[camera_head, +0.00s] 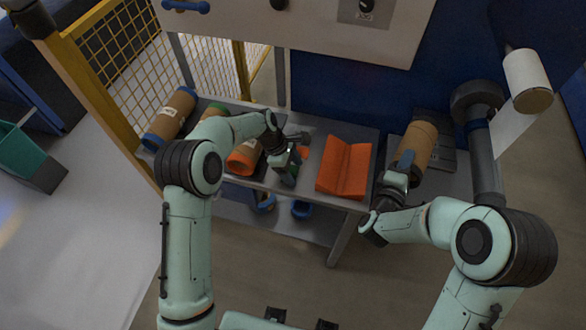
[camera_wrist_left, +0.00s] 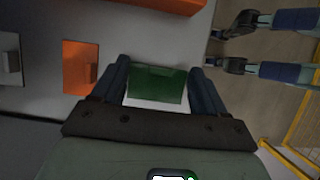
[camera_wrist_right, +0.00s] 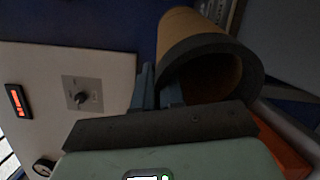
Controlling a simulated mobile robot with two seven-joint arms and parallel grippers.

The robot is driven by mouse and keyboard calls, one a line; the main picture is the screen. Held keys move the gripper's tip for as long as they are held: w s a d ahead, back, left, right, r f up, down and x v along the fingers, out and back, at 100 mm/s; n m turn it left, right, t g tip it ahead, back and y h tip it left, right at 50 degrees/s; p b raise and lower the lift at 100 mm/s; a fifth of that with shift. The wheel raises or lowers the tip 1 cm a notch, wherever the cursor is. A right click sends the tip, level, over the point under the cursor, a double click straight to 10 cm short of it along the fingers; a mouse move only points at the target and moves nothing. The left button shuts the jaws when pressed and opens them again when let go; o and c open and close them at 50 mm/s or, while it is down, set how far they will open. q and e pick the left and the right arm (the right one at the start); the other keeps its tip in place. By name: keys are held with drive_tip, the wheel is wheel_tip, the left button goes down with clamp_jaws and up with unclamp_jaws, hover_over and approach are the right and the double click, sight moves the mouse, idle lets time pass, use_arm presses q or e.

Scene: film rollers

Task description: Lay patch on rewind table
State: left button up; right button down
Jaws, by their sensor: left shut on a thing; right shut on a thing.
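The green patch (camera_wrist_left: 157,84) shows between the two fingers of my left gripper (camera_wrist_left: 157,88) in the left wrist view. In the head view my left gripper (camera_head: 288,168) is over the grey table (camera_head: 310,190), left of an orange V-shaped block (camera_head: 345,168), and is shut on the patch. My right gripper (camera_head: 398,178) is shut on the near end of a brown roll (camera_head: 417,145) at the right. In the right wrist view its fingers (camera_wrist_right: 157,90) are at the dark rim of the roll's open end (camera_wrist_right: 210,65). I cannot tell which surface is the rewind table.
Rolls with blue (camera_head: 172,118) and orange (camera_head: 245,157) ends lie on the table's left part. A white panel (camera_head: 300,25) hangs above the back. A white roll (camera_head: 527,80) is at the upper right. A yellow mesh fence (camera_head: 120,45) stands at the left.

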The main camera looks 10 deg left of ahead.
use_arm(q)
drive_tip(key=shift+f, duration=0.6)
drive_tip(key=o, duration=1)
use_arm(e)
drive_tip(key=shift+w+r+p, duration=0.2)
drive_tip(key=shift+r+p, duration=0.1)
drive_tip(key=shift+r, duration=0.2)
drive_tip(key=shift+w+r+p, duration=0.15)
drive_tip(key=shift+r+p, duration=0.1)
drive_tip(key=shift+r, duration=0.25)
use_arm(q)
drive_tip(key=v, duration=1.3)
drive_tip(key=shift+d+r, duration=0.2)
drive_tip(key=shift+s+f, duration=0.1)
use_arm(e)
drive_tip(key=shift+s, duration=0.1)
